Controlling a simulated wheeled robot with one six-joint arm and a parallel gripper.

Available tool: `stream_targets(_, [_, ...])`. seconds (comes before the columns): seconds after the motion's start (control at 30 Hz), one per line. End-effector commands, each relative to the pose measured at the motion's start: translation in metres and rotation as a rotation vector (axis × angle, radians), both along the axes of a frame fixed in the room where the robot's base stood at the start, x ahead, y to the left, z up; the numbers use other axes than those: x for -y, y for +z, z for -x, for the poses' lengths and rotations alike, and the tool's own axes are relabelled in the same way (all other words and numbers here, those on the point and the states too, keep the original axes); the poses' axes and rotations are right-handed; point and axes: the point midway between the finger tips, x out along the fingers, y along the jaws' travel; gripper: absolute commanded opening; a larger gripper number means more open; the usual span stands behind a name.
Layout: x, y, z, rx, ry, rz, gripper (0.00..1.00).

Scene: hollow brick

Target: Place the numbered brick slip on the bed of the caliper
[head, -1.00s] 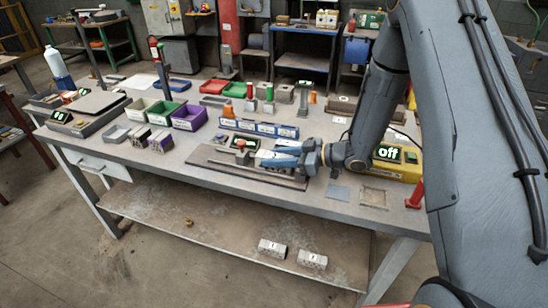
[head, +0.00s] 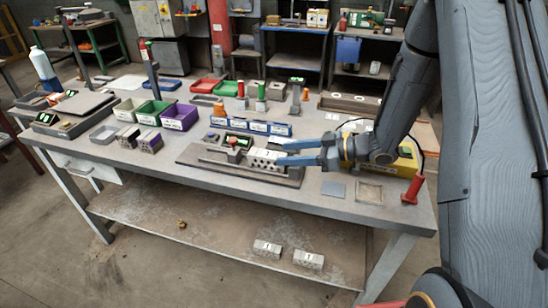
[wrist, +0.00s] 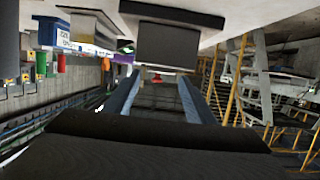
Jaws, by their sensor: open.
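The numbered brick slip (head: 264,160) is pale, with dark holes along its side and a white label on top. It sits on the bed of the caliper (head: 204,155), a dark grey device with a red knob and a green display, on the workbench. My gripper (head: 281,153) is open, its blue fingers pointing left just right of the slip, with the tips overlapping its right end in the head view. I cannot tell whether they touch it. In the wrist view both fingers (wrist: 158,98) are spread, with a red knob beyond them; the slip is not clear there.
Purple (head: 180,117), green and cream bins stand left of the caliper, with more slips (head: 150,141) in front. A blue labelled rack (head: 250,126) stands behind it. A red post (head: 413,188) is at the right edge. Two slips (head: 267,249) lie on the lower shelf.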

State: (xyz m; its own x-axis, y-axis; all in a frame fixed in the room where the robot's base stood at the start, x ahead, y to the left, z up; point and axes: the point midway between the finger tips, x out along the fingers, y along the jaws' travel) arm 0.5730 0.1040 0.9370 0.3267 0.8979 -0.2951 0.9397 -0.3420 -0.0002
Motion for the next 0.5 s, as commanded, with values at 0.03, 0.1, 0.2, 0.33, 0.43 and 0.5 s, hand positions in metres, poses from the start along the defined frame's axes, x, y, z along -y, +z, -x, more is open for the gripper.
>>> stream_targets(0.03, [0.01, 0.002, 0.002, 0.002, -0.003, 0.001, 0.5])
stream_targets(0.1, [0.02, 0.005, 0.006, 0.002, -0.003, 0.001, 0.5])
stream_targets(0.2, [0.031, 0.009, 0.01, 0.002, -0.001, 0.001, 0.5])
stream_targets(0.33, [0.039, 0.012, 0.014, -0.001, -0.001, 0.0, 0.5])
stream_targets(0.43, [0.041, 0.013, 0.015, 0.0, 0.001, 0.0, 0.5])
stream_targets(0.5, [0.041, 0.014, 0.015, 0.0, 0.001, 0.0, 0.5])
